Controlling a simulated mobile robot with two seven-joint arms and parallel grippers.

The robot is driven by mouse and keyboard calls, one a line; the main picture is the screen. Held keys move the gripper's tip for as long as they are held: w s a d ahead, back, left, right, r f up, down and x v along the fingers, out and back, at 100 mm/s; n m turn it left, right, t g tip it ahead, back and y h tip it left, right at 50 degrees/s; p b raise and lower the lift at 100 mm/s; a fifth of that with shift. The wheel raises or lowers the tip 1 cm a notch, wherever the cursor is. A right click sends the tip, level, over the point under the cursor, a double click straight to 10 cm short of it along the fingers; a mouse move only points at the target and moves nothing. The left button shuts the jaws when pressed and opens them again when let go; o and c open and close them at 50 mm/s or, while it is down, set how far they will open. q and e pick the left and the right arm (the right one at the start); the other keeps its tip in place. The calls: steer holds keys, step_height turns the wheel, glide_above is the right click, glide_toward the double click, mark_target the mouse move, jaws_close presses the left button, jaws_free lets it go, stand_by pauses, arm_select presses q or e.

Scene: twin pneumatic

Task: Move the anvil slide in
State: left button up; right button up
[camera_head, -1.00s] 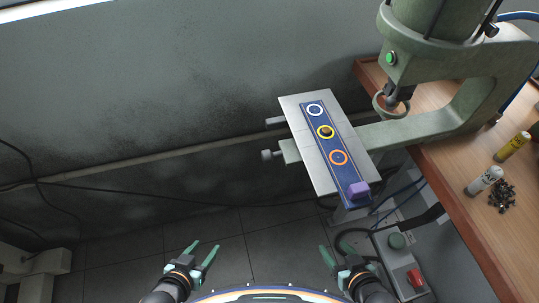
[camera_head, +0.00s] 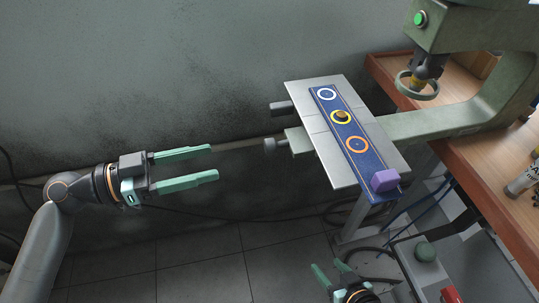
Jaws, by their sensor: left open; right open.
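The anvil slide is a blue strip (camera_head: 327,108) on a grey metal plate (camera_head: 311,99). It bears white, yellow and orange rings, a small dark piece (camera_head: 342,115) in the yellow ring, and a purple block handle (camera_head: 385,180) at its near end. The slide sticks out to the left of the press head (camera_head: 427,70). My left gripper (camera_head: 214,163) is open and empty, left of the plate and apart from it, with its fingers pointing right. My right gripper (camera_head: 330,270) is open and empty at the bottom, below the plate; its lower part is cut off by the frame.
The green press (camera_head: 500,100) stands on a wooden bench (camera_head: 470,150) at the right. Two dark knobs (camera_head: 275,146) jut out left of the plate. A can (camera_head: 522,182) is at the right edge. A control box (camera_head: 440,265) sits below.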

mark_target(269, 147)
arm_select(q)
steer(key=shift+w+d+r+m+g+h+p, duration=0.3)
steer(key=shift+d+r+p, duration=0.2)
steer(key=shift+d, duration=1.55)
steer(key=shift+w+d+r+m+g+h+p, duration=0.15)
steer(key=shift+w+d+r+m+g+p, duration=0.25)
steer(key=shift+d, duration=1.6)
steer(key=shift+w+d+r+m+g+h+p, duration=0.25)
steer(key=shift+d+r+p, duration=0.35)
steer(key=shift+d, duration=1.45)
steer(key=shift+s, duration=0.1)
steer(key=shift+c, duration=0.3)
jaws_close()
